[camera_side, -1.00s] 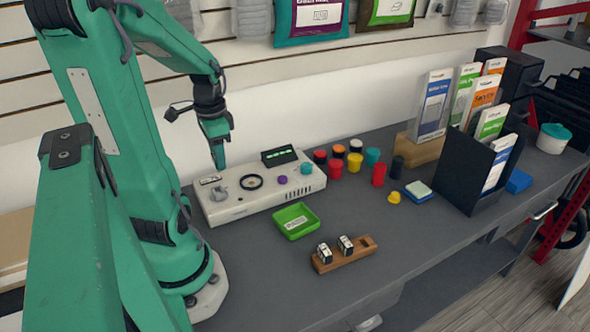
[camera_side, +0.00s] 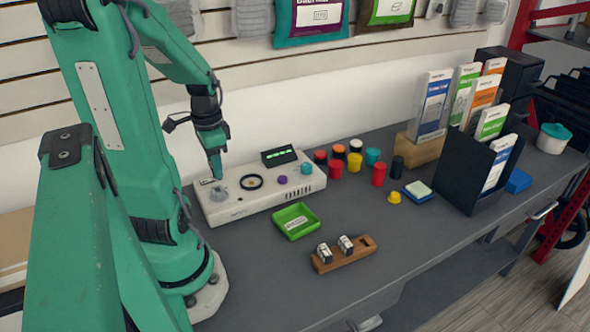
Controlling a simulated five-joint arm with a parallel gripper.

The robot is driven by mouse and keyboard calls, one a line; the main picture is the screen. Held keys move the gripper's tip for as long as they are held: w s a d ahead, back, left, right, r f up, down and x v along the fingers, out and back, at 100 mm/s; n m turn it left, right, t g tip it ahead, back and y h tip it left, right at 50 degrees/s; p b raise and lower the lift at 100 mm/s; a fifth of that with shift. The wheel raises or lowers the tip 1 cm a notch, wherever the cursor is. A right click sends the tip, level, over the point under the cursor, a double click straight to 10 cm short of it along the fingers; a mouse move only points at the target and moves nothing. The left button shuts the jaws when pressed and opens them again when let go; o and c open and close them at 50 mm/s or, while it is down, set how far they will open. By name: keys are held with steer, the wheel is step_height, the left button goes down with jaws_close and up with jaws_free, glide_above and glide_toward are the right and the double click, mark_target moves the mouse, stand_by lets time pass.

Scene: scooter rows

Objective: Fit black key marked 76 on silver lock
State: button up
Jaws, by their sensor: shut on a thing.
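My gripper (camera_side: 216,172) points down just above the left end of a white lock box (camera_side: 262,203). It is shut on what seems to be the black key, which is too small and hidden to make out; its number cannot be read. A silver-grey round lock (camera_side: 220,194) lies on the box top just below the fingertips. I cannot tell whether the held thing touches it. Two black keys with white labels, the left key (camera_side: 324,253) and the right key (camera_side: 346,245), stand in a wooden rack (camera_side: 366,246), whose right end is empty.
The box also bears a black ring (camera_side: 251,182), a purple knob (camera_side: 282,180), a teal knob (camera_side: 307,168) and a dark display (camera_side: 279,155). A green tray (camera_side: 296,221) lies in front. Several coloured cups stand at the back right.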

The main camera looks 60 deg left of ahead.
steer(key=shift+f, duration=1.55)
steer(key=shift+f, duration=0.9)
stand_by(1.8)
steer(key=o, duration=1.4)
steer(key=shift+o, duration=0.2)
steer(key=shift+r, duration=0.2)
steer(key=shift+r, duration=2.8)
